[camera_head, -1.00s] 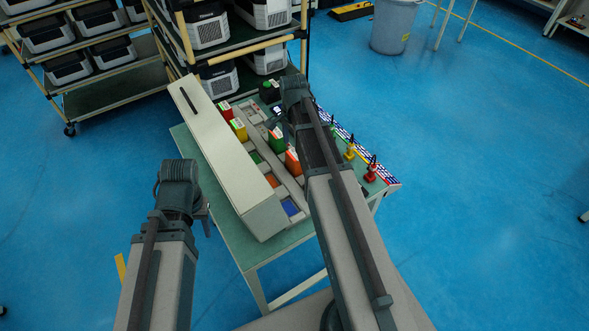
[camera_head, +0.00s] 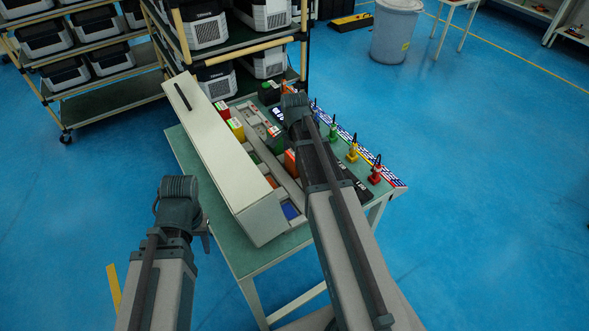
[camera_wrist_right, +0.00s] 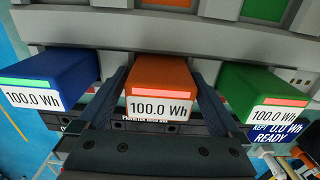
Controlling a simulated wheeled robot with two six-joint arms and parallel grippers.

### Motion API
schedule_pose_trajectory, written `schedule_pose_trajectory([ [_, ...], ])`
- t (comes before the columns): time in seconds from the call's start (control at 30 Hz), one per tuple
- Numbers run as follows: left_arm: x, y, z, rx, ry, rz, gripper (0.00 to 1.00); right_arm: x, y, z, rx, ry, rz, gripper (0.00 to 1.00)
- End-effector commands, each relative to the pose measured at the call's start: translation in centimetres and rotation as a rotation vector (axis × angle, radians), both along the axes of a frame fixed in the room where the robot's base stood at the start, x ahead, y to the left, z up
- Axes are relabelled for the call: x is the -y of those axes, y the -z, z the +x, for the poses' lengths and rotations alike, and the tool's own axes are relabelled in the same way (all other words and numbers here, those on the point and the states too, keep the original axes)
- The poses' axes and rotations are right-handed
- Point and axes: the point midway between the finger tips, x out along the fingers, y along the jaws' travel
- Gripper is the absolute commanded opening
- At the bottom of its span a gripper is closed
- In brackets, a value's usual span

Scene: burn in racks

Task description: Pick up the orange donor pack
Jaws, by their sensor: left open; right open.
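The orange donor pack (camera_wrist_right: 160,76) carries a red strip and a white "100.0 Wh" label. It stands between the two fingers of my right gripper (camera_wrist_right: 163,88), which is open, one finger on each side; I cannot tell whether they touch it. In the head view the orange pack (camera_head: 290,162) is partly hidden by my right arm, and the right fingers are hidden. A blue pack (camera_wrist_right: 45,82) stands left of it and a green pack (camera_wrist_right: 262,95) right of it, both labelled "100.0 Wh". My left gripper (camera_head: 205,234) is open and empty, left of the table.
The grey bank housing (camera_head: 225,160) stands on a green table (camera_head: 262,257). Small coloured posts, one yellow (camera_head: 352,150) and one red (camera_head: 375,171), line the table's right edge. A shelf rack (camera_head: 230,85) is behind.

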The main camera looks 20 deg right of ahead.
Motion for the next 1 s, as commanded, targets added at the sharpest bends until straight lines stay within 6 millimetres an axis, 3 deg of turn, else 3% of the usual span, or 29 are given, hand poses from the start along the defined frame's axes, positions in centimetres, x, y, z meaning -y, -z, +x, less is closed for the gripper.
schedule_pose_trajectory([
  [0.23,0.00,0.04,0.00,0.000,0.000,0.000,0.45,-0.02,0.04,0.00,0.000,0.000,0.000,0.98],
  [0.77,0.00,0.04,0.00,0.000,0.000,0.000,0.45,-0.02,0.04,0.01,0.000,0.000,0.000,0.03],
  [1.0,0.00,0.02,0.00,0.000,0.000,0.000,0.45,-0.01,0.02,0.01,0.000,0.000,0.000,0.00],
])
